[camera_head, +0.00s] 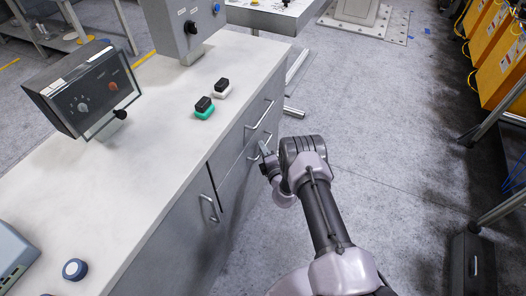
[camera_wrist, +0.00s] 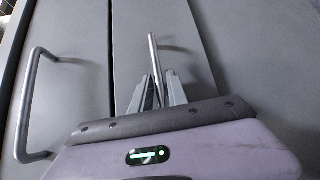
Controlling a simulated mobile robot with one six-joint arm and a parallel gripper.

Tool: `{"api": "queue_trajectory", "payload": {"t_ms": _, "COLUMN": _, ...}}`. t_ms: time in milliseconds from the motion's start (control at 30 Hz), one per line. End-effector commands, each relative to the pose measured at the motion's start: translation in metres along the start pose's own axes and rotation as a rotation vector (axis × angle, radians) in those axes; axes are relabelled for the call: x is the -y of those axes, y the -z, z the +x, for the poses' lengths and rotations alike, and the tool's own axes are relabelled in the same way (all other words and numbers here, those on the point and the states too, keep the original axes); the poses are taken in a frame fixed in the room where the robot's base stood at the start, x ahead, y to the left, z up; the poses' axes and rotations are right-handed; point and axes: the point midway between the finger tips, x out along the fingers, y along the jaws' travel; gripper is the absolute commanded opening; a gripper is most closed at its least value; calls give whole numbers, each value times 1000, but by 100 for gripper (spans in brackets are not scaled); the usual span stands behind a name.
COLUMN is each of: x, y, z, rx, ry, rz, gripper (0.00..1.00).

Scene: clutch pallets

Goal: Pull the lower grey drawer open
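The lower grey drawer (camera_head: 238,173) is in the right end of the grey cabinet front, below the upper drawer. It looks flush with the front. My gripper (camera_head: 264,148) is at its handle in the head view. In the wrist view the lower drawer front (camera_wrist: 180,48) is the middle panel, and its bar handle (camera_wrist: 152,50) runs between the two fingers of my gripper (camera_wrist: 157,82). The fingers are close together on both sides of the bar and look shut on it. In the head view my wrist partly hides the handle.
The upper drawer's handle (camera_head: 260,113) is just above; it also shows in the wrist view (camera_wrist: 33,100). A door handle (camera_head: 210,208) is to the left. The white worktop (camera_head: 150,150) carries control boxes and a green button block (camera_head: 204,108).

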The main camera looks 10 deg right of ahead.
Motion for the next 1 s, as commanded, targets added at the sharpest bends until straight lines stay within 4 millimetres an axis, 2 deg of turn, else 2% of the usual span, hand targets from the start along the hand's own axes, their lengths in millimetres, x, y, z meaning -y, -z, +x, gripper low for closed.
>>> {"api": "queue_trajectory", "payload": {"t_ms": 233, "x": -1, "y": 0, "z": 1, "rx": 0, "ry": 0, "rz": 0, "gripper": 18}}
{"api": "queue_trajectory", "payload": {"t_ms": 333, "x": 0, "y": 0, "z": 0, "rx": -1, "ry": 0, "rz": 0, "gripper": 0}}
{"api": "queue_trajectory", "payload": {"t_ms": 1000, "x": 0, "y": 0, "z": 0, "rx": -1, "ry": 0, "rz": 0, "gripper": 0}}
